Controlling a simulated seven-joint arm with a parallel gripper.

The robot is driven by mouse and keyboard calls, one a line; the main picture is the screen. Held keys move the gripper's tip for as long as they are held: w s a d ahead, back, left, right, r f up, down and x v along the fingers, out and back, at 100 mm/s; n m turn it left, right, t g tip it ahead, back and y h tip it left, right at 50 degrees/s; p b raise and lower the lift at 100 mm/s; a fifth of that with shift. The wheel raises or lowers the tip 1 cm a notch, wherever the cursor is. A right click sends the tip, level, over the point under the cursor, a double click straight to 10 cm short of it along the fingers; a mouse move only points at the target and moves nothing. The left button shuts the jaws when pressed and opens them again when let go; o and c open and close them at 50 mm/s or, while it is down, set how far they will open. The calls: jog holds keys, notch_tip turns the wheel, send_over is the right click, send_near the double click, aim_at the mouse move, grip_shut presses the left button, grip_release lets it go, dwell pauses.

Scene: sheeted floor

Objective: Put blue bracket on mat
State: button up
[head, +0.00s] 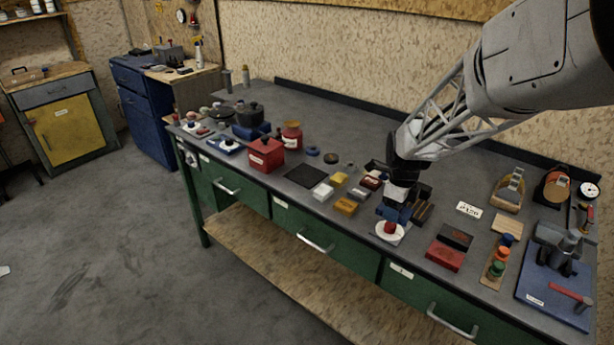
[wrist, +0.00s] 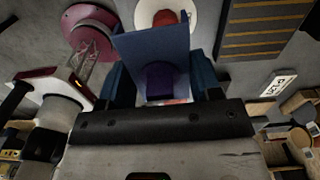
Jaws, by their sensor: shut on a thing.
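The blue bracket (wrist: 150,48) is between my gripper's fingers (wrist: 163,85) in the wrist view. It shows a flat blue plate and a darker purple-blue part nearer the palm. In the head view my gripper (head: 395,212) points down over the right-centre of the bench, just behind a white dish. There the bracket is hard to tell from the blue fingers. A flat dark square mat (head: 304,175) lies bare on the bench, well to the left of my gripper.
The white dish (head: 383,238) with a red object is just in front of my gripper. Small yellow, white and dark blocks (head: 346,206) lie between gripper and mat. A red box (head: 266,154) and red pot (head: 291,136) stand near the mat. A red-and-black box (head: 445,256) is to the right.

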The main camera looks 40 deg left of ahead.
jog(key=shift+m, duration=0.3)
jog(key=s+a, duration=0.1)
jog(key=a, duration=0.7)
jog(key=s+a+f, duration=0.1)
jog(key=a, duration=0.7)
jog(key=s+a, duration=0.1)
jog(key=a, duration=0.8)
jog(key=shift+s+f, duration=0.2)
jog(key=shift+f, duration=0.2)
jog(key=shift+w+a, duration=0.1)
jog(key=shift+w, duration=0.05)
send_over(306, 175)
jog(key=shift+f, duration=0.75)
jog(key=shift+f, duration=1.75)
jog(key=shift+f, duration=0.2)
